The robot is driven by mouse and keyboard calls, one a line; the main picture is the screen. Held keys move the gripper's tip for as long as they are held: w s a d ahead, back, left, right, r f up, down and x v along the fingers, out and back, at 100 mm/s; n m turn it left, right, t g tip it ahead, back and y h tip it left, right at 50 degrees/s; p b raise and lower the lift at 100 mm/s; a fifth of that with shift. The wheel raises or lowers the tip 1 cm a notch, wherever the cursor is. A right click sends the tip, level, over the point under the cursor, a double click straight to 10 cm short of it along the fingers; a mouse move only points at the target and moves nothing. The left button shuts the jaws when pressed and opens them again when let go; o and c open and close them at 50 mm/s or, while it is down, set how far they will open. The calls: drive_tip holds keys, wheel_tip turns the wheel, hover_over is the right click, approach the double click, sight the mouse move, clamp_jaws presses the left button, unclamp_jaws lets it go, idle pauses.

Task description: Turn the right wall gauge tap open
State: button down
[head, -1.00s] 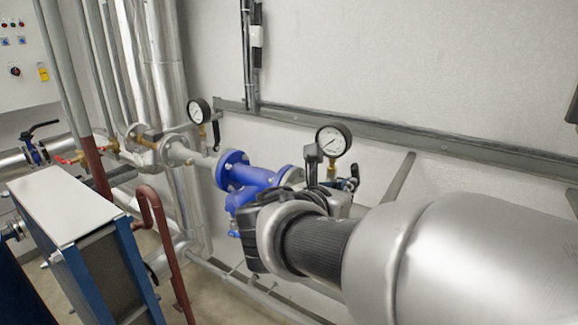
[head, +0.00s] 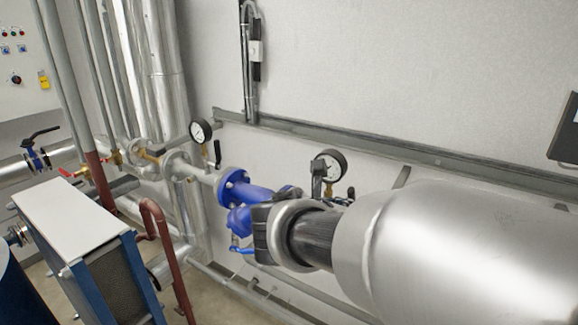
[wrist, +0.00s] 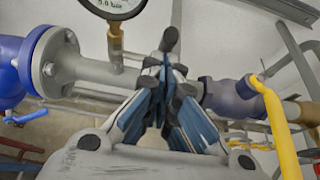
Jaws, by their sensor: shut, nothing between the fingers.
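The right wall gauge (head: 328,165) has a white dial and black rim and stands on a brass stem above the pipe. A small black lever (head: 350,195) stands upright just right of its stem, and looks like its tap. In the wrist view the lower edge of a gauge dial (wrist: 113,6) shows at the top, with a brass fitting (wrist: 114,42) under it. My gripper (head: 318,168) is beside the right gauge, left of its stem. In the wrist view my gripper (wrist: 168,62) has its fingers together and empty. I cannot tell whether it touches the tap.
A left gauge (head: 200,131) with a black lever (head: 217,153) stands further along the pipe. A blue pipe section (head: 250,192) lies between. The wrist view shows a yellow lever (wrist: 278,125) at right. A grey rail (head: 400,146) runs along the wall. My arm covers the lower right.

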drive_tip(key=r+g+p, duration=0.1)
drive_tip(key=p, duration=0.3)
drive_tip(key=w+d+r+g+y+p, duration=0.1)
drive_tip(key=p, duration=0.3)
drive_tip(key=shift+w+y+p, duration=0.2)
drive_tip(key=shift+y+p, duration=0.1)
drive_tip(key=shift+w+d+r+p, duration=0.15)
drive_tip(key=shift+w+d+p, duration=0.05)
drive_tip(key=shift+w+p, duration=0.1)
drive_tip(key=shift+s+a, duration=0.1)
